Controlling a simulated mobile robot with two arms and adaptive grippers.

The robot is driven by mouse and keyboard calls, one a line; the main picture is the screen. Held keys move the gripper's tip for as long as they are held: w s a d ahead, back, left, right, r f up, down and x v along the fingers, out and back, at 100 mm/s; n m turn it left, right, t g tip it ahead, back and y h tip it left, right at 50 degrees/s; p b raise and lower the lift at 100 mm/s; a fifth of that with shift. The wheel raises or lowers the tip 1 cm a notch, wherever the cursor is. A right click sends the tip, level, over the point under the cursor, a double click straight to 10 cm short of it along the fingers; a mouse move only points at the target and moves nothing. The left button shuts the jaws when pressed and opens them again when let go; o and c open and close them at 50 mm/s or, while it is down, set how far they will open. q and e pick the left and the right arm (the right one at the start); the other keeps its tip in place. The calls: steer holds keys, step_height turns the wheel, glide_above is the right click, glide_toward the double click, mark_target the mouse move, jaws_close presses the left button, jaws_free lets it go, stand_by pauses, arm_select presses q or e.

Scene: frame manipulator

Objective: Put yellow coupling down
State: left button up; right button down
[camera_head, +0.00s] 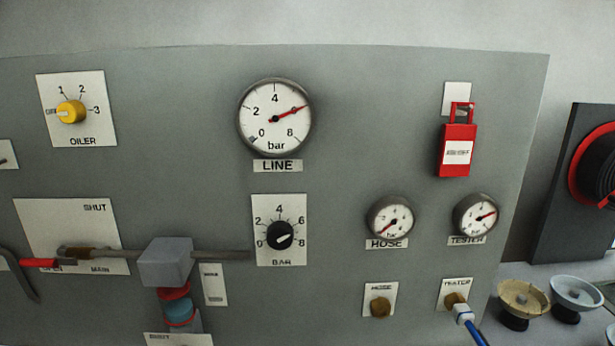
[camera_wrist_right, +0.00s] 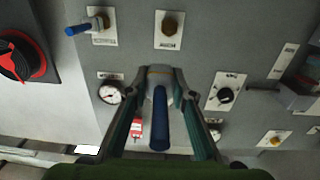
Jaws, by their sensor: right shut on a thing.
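In the right wrist view my right gripper (camera_wrist_right: 160,76) is shut on a coupling (camera_wrist_right: 159,69) with a thin yellowish band. A dark blue hose or handle (camera_wrist_right: 160,120) runs from it toward the camera. The coupling is held in front of the grey panel, and its far end is hard to make out. The head view shows neither gripper. At its lower right stand a tan dish (camera_head: 523,296) and a pale blue dish (camera_head: 576,290), each on a dark foot. Both look empty of couplings.
The grey panel (camera_head: 345,120) fills most of the head view. A blue hose plug (camera_head: 463,313) sits in the TESTER outlet; the HOSE outlet (camera_head: 380,306) is free. A red lock (camera_head: 457,150) hangs at upper right. A grey block (camera_head: 166,262) juts out at lower left.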

steer(key=s+f, duration=0.1)
steer(key=s, duration=0.5)
steer(key=shift+f, duration=0.4)
steer(key=w+a+r+n+g+y, duration=0.2)
steer(key=w+a+n+g+y, duration=0.2)
steer(key=a+y, duration=0.4)
steer(key=w+a+r+n+g+y, duration=0.3)
steer(key=w+a+n+g+y, duration=0.1)
steer(key=a+n+y, duration=0.4)
steer(key=shift+a+n+g, duration=0.3)
steer(key=shift+a+g, duration=0.15)
steer(key=shift+g, duration=0.45)
